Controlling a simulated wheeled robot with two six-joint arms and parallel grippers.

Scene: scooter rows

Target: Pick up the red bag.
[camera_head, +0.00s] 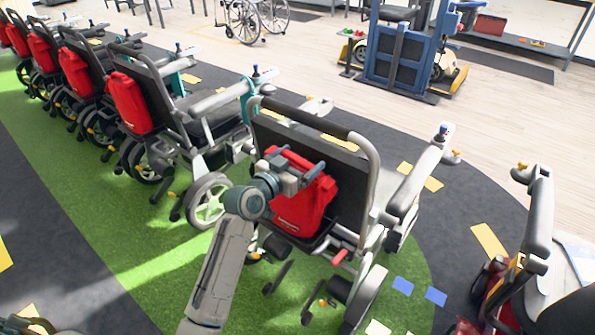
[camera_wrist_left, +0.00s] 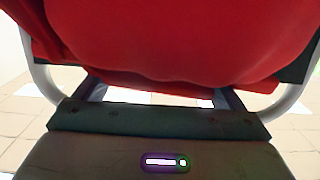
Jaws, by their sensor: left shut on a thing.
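The red bag (camera_head: 305,205) hangs on the back of the nearest grey mobility chair (camera_head: 335,155). My left gripper (camera_head: 298,165) is at the bag's upper part, shut on it, and partly covers it from the camera. In the left wrist view the red bag (camera_wrist_left: 180,40) fills the upper half, directly in front of my left gripper (camera_wrist_left: 160,98). The two fingers reach up under the red cloth, so their tips are hidden. The chair's pale frame shows on both sides. My right gripper is in neither view.
More chairs with red bags (camera_head: 128,102) stand in a row at the left. Another chair (camera_head: 540,235) stands at the right. A blue-framed unit (camera_head: 400,60) and a wheelchair (camera_head: 245,20) are at the back. Green floor (camera_head: 130,240) is clear at the lower left.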

